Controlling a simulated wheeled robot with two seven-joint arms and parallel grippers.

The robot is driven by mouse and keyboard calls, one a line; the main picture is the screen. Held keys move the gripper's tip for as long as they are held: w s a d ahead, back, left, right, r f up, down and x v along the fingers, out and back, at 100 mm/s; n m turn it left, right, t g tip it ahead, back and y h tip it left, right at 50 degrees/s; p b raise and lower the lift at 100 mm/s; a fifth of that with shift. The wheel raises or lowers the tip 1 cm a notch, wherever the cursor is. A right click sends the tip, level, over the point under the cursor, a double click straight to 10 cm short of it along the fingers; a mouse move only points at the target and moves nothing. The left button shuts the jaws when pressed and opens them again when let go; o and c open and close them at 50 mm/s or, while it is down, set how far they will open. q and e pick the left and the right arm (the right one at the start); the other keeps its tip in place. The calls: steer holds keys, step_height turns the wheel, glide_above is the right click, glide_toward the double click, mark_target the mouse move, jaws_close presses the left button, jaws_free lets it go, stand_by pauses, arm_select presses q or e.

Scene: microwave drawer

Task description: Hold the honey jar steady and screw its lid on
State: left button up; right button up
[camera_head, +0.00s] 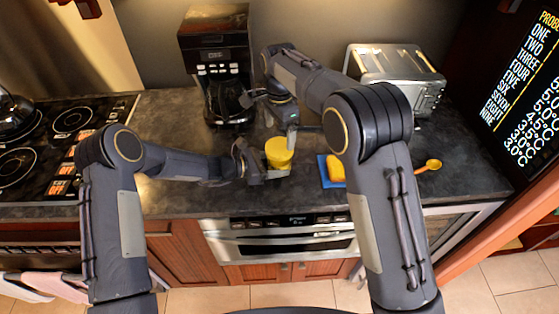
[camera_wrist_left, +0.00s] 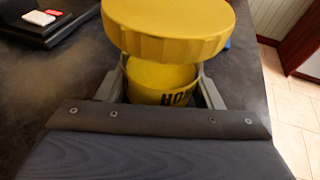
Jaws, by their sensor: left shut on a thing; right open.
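The honey jar (camera_wrist_left: 160,92) is yellow with dark lettering. Its wide, ribbed yellow lid (camera_wrist_left: 168,28) is over the jar's top in the left wrist view and hides much of it; I cannot tell how tightly it sits. In the head view the lid (camera_head: 279,148) shows above the counter near its front edge. My left gripper (camera_head: 272,174) is shut on the jar, with a finger on each side of its body below the lid. My right gripper (camera_head: 292,134) is open, above and just right of the lid; the exact gap is unclear.
A coffee maker (camera_head: 222,75) stands behind, and a silver toaster (camera_head: 400,72) is at the back right. A blue mat (camera_head: 323,172) with a yellow item and an orange spoon (camera_head: 430,165) lie to the right. The stove (camera_head: 60,140) is left.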

stand_by(0.3)
arm_select(q)
steer(key=o, duration=1.5)
steer(key=shift+a, duration=0.1)
steer(key=v, duration=1.2)
steer(key=shift+r, duration=0.1)
arm_select(e)
steer(key=shift+d, duration=0.1)
